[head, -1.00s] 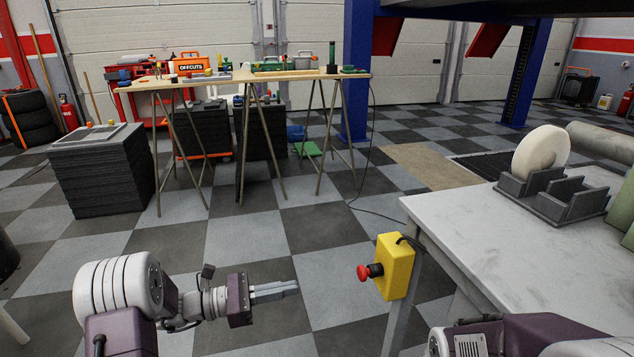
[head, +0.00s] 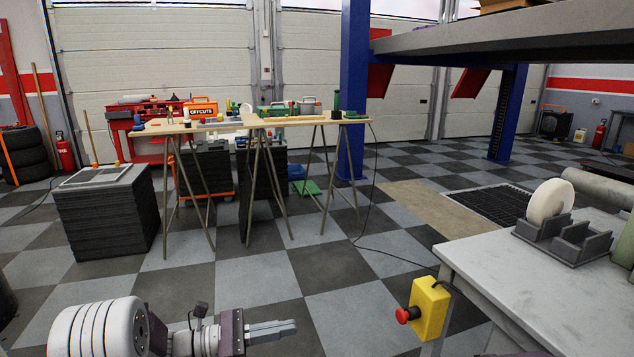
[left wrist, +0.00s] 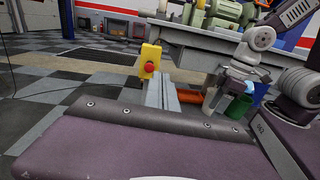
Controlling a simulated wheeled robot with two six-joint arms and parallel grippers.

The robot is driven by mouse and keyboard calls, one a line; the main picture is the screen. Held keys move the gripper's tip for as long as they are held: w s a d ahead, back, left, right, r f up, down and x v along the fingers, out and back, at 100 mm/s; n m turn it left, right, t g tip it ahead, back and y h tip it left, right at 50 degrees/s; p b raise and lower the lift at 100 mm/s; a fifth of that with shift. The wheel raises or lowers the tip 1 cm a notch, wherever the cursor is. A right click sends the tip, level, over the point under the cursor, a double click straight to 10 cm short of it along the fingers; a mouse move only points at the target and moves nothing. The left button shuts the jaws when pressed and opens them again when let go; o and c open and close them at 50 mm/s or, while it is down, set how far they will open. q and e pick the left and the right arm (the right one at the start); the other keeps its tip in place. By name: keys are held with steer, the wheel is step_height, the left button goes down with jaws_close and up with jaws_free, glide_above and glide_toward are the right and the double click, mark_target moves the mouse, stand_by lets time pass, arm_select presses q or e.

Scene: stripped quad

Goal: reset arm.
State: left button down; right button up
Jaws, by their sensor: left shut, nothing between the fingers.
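My left gripper (head: 292,327) is at the bottom of the head view, pointing right, its grey fingers together with nothing between them. Its fingers also show in the left wrist view (left wrist: 161,80), above its purple body. It is over open floor, apart from the yellow stop box to its right. My right arm (left wrist: 256,62) shows at the right of the left wrist view, near a workbench. The fingers of my right gripper cannot be made out there.
A yellow box with a red button (head: 430,309) hangs at the corner of the grey workbench (head: 486,268). A white wheel (head: 550,202) stands in a grey holder on that bench. Trestle tables (head: 226,127) and a dark stack (head: 106,222) stand farther back.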

arm_select(q)
steer(key=s+d+r+m+g+p, duration=0.2)
steer(key=r+p, duration=0.4)
steer(key=r, duration=0.2)
steer(key=s+d+r+m+g+p, duration=0.1)
steer(key=s+d+r+p, duration=0.2)
steer(key=r+p, duration=0.4)
steer(key=s+d+r+m+g+y+p, duration=0.2)
steer(key=s+r+m+g+y+p, duration=0.25)
steer(key=s+r+p, duration=0.7)
steer(key=s+a+m+y+p, duration=0.65)
steer(key=a+y+p, duration=0.3)
steer(key=p, duration=0.25)
steer(key=w+a+f+m+t+y+b, duration=0.1)
steer(key=w+a+f+m+t+y, duration=0.2)
steer(key=a, duration=0.5)
steer(key=w+f+m+t, duration=0.1)
steer(key=w+m, duration=0.1)
steer(key=m, duration=0.1)
steer(key=shift+w, duration=0.4)
